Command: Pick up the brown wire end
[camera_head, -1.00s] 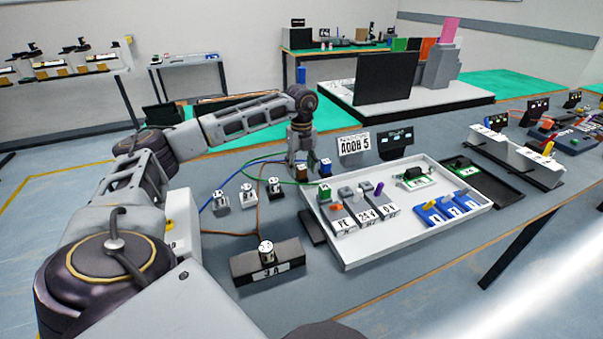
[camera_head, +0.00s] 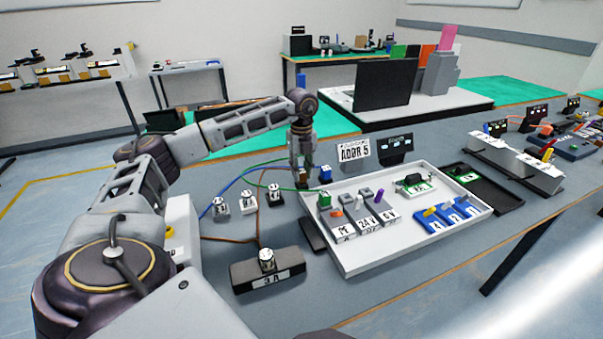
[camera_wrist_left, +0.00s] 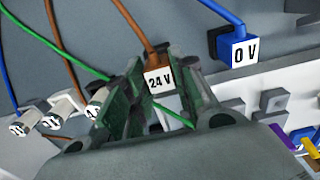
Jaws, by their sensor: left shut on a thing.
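The brown wire end (camera_wrist_left: 158,80) is a small block labelled 24 V with a brown wire coming out of its top. My left gripper (camera_wrist_left: 153,92) has its green-padded fingers on both sides of it and is shut on it. In the head view the left gripper (camera_head: 302,172) points down behind the white tray's left back corner, and its fingers largely hide the brown end. The blue wire end (camera_wrist_left: 240,48), labelled 0 V, stands close by on the right; it also shows in the head view (camera_head: 325,174). My right gripper is not in view.
The white tray (camera_head: 400,249) holds labelled terminal blocks and a green wire end (camera_head: 324,202). Several white-topped plugs, one on a dark block (camera_head: 268,271), stand left of the tray with wires running between.

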